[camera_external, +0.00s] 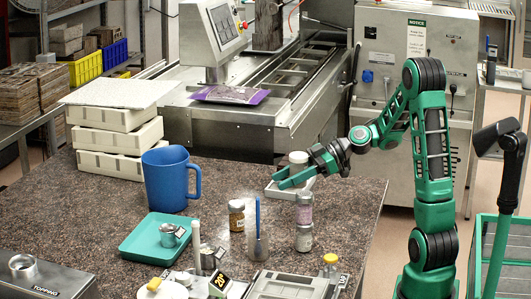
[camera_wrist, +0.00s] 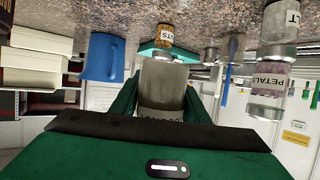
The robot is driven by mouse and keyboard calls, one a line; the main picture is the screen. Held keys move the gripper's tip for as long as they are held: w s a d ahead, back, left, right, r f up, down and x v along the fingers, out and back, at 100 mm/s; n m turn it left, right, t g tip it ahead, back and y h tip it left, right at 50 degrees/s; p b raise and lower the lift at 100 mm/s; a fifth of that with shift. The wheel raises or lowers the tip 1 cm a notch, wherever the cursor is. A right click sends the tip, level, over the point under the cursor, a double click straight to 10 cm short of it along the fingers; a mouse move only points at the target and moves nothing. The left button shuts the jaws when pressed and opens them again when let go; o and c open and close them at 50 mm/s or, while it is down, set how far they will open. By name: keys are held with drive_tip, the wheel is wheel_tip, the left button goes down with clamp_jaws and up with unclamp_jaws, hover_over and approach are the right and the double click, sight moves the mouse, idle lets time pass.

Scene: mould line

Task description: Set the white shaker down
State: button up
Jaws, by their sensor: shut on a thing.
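The white shaker (camera_external: 298,158) is at my gripper (camera_external: 296,180), above the right back part of the speckled table. Its pale top shows above the green fingers in the external view. In the wrist view the shaker's grey-white body (camera_wrist: 163,85) sits between the two green fingers of my gripper (camera_wrist: 160,100), which is shut on it. Most of its label is hidden by the gripper. A small white tray (camera_external: 309,184) shows around and under the fingers. I cannot tell whether the shaker's base touches anything.
Two stacked jars (camera_external: 304,238) stand in front of the gripper. A brown-labelled jar (camera_external: 237,216) and a blue-handled tool (camera_external: 258,215) stand to their left. A blue jug (camera_external: 170,180) and teal tray (camera_external: 150,240) are further left. Bare table lies right of the jars.

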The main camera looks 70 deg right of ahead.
sight(285, 222)
wheel_tip(285, 222, down, 12)
drive_tip(key=shift+r, duration=0.1)
idle(0.5)
drive_tip(key=o, duration=1.1)
drive_tip(key=shift+o, duration=0.2)
drive_tip(key=v, duration=1.2)
drive_tip(key=shift+r, duration=0.1)
drive_tip(key=shift+a, duration=0.15)
